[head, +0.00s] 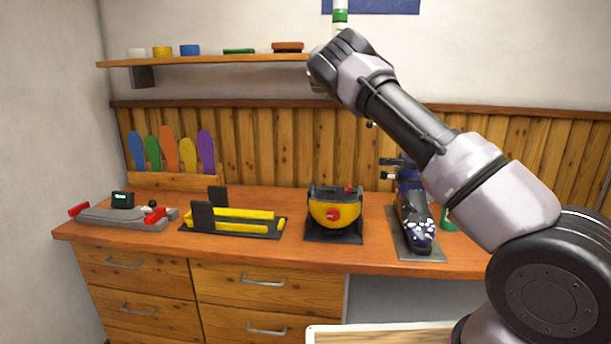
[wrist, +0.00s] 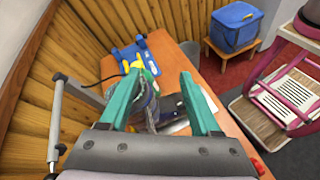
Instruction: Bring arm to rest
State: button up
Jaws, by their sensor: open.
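My arm rises from the lower right of the head view and reaches up and left over the wooden bench (head: 275,208). Its wrist end is well above the bench top, near the shelf's right end. In the wrist view my gripper (wrist: 158,76) shows two teal fingers spread wide apart, so it is open. I see nothing clearly held between them. The bench top also shows below the fingers in the wrist view (wrist: 178,70). The fingers cannot be made out in the head view.
A grey clamp-like device (head: 125,216), yellow-railed holder (head: 235,221), yellow-black machine (head: 334,211) and dark blue boot (head: 415,215) stand on the bench. A shelf (head: 210,61) with small items is behind. A blue bag (wrist: 236,25) and pink-framed rack (wrist: 290,98) show in the wrist view.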

jog(key=s+d+r+m+t+y, duration=0.2)
jog(key=s+d+r+m+y, duration=0.2)
jog(key=s+d+y, duration=0.6)
jog(key=s+a+m+t+y, duration=0.2)
jog(key=s+a+m+t, duration=0.2)
jog(key=s, duration=1)
jog(key=s+a+r+m+t+y, duration=0.1)
jog(key=s+a+m+t, duration=0.4)
jog(key=s, duration=0.9)
jog(key=shift+s+a+t+y, duration=0.3)
jog(key=shift+a+y, duration=0.1)
jog(key=shift+y, duration=0.2)
